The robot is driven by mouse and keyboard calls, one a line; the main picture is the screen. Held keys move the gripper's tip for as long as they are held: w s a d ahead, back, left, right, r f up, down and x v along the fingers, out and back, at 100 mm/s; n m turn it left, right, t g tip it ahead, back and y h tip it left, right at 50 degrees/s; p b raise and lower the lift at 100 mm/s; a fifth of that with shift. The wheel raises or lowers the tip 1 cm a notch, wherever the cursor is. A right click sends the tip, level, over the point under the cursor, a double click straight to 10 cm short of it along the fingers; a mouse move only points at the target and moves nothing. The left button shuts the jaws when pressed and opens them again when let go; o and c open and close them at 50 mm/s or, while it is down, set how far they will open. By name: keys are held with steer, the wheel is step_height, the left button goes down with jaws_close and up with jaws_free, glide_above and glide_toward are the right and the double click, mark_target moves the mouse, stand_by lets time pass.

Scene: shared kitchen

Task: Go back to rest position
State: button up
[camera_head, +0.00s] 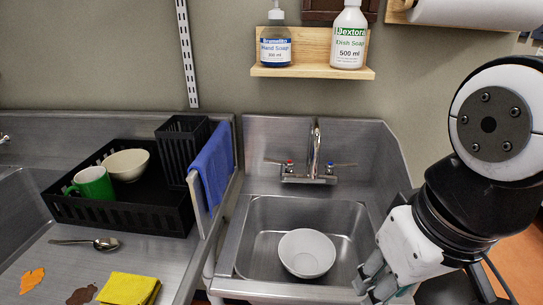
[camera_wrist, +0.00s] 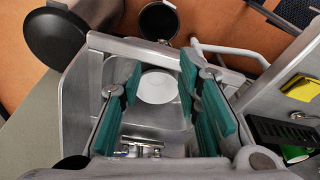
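My gripper (camera_head: 376,282) is at the lower right of the head view, beside the right edge of the sink, with my arm at the right. In the wrist view my gripper (camera_wrist: 160,85) has its teal finger pads spread wide apart with nothing held between them. A white bowl (camera_head: 307,254) sits in the steel sink basin (camera_head: 262,219). The bowl (camera_wrist: 156,87) also shows in the wrist view, below and between the fingers, apart from them.
A black dish rack (camera_head: 125,217) at left holds a green mug (camera_head: 93,187) and a cream bowl (camera_head: 127,165). A blue towel (camera_head: 214,160) hangs nearby. A faucet (camera_head: 314,155) stands behind the basin. The wrist view shows a black pan (camera_wrist: 56,38) and pot (camera_wrist: 158,21).

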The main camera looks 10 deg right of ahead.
step_height(320, 180, up, 10)
steer(key=t+p, duration=0.2)
steer(key=p, duration=0.6)
steer(key=shift+f, duration=0.1)
